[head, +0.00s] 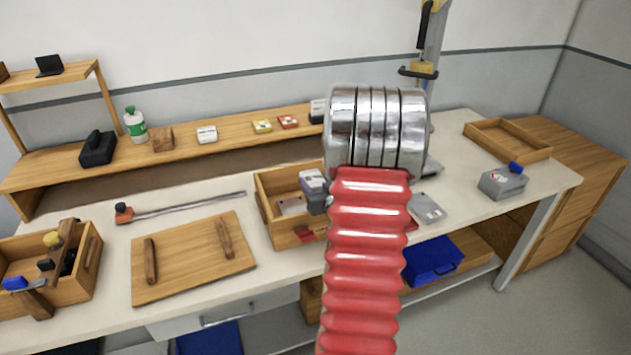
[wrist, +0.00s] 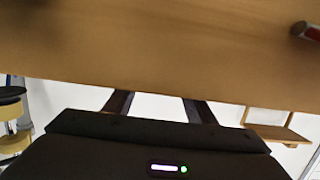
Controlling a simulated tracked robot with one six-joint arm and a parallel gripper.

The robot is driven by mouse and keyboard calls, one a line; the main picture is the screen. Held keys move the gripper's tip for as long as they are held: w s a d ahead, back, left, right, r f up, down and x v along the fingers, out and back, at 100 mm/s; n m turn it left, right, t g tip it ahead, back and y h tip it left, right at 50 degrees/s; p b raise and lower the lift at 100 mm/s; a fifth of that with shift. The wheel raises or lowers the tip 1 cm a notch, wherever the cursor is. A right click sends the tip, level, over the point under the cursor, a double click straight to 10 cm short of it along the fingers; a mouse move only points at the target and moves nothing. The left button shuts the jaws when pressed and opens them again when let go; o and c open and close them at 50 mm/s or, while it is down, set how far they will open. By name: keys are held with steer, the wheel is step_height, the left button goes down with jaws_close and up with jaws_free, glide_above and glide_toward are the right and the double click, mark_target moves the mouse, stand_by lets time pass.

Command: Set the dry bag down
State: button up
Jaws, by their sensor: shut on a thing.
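My gripper (wrist: 160,104) shows in the wrist view as a dark body with two short fingers pointing up the picture. It is shut on the dry bag. A broad, blurred brown surface (wrist: 150,45) covers the fingertips and fills the upper part of that view. I cannot tell whether this surface is the bag or something wooden close by. In the head view my red ribbed arm with its chrome end stands over the bench, and my gripper cannot be made out there. No bag can be picked out clearly in the head view.
The bench (head: 185,198) holds a wooden board with two handles (head: 190,262), an open crate (head: 284,234), a crate of tools (head: 90,285) and a metal rod (head: 190,206). A shallow tray (head: 480,131) and a grey box (head: 503,184) stand at the right. A blue bin (head: 432,262) sits below.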

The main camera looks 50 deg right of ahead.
steer(key=shift+f, duration=0.25)
steer(key=o, duration=1)
steer(key=shift+o, duration=0.2)
steer(key=shift+r, duration=0.5)
steer(key=shift+s+a+r, duration=0.1)
steer(key=shift+s+r, duration=0.1)
steer(key=v, duration=1.1)
steer(key=shift+s, duration=0.2)
